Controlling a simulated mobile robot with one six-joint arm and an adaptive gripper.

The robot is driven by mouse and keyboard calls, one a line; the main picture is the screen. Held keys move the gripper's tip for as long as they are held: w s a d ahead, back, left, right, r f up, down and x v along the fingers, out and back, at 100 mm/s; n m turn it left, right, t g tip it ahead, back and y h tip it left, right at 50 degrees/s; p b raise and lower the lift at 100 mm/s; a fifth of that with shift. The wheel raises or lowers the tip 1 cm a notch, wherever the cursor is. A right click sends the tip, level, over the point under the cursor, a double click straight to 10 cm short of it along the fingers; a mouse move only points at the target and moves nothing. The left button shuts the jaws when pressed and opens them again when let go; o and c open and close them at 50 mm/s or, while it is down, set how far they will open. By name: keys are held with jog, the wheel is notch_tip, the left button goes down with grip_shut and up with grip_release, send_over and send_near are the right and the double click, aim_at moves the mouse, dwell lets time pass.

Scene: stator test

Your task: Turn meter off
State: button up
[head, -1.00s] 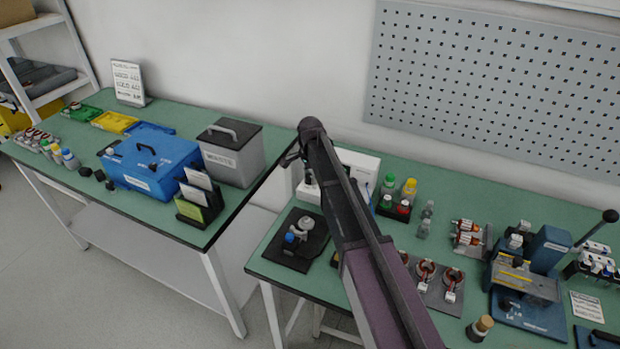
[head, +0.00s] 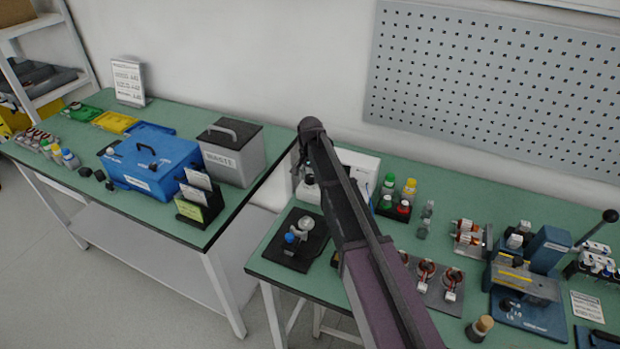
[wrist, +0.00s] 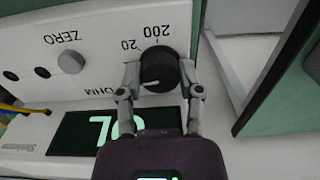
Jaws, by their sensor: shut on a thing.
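The meter (head: 357,165) is a white box at the back left of the right bench, partly hidden behind my arm. In the wrist view its white panel (wrist: 95,40) appears upside down, with the marks ZERO, 20 and 200. Its dark display (wrist: 75,133) shows lit pale green digits, partly covered by my gripper. The black round knob (wrist: 158,68) has a white pointer line aimed toward the lower left. My gripper (wrist: 158,75) is shut on this knob, one finger on each side. In the head view the fingers are mostly hidden.
A grey knob (wrist: 70,62) and dark sockets sit on the same panel. A dark stand with a blue knob (head: 290,238) is in front of the meter. Bottles with coloured caps (head: 409,187) stand close on its right. A grey WASTE bin (head: 240,160) is on the left bench.

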aim_at(310, 176)
jog(key=n, duration=0.7)
jog(key=shift+s, duration=0.2)
jog(key=o, duration=0.8)
jog(key=shift+w+f, duration=0.1)
jog(key=shift+w, duration=0.05)
jog(key=shift+o, duration=0.2)
notch_tip(310, 176, up, 6)
jog(key=p, duration=0.6)
jog(key=shift+w, duration=0.1)
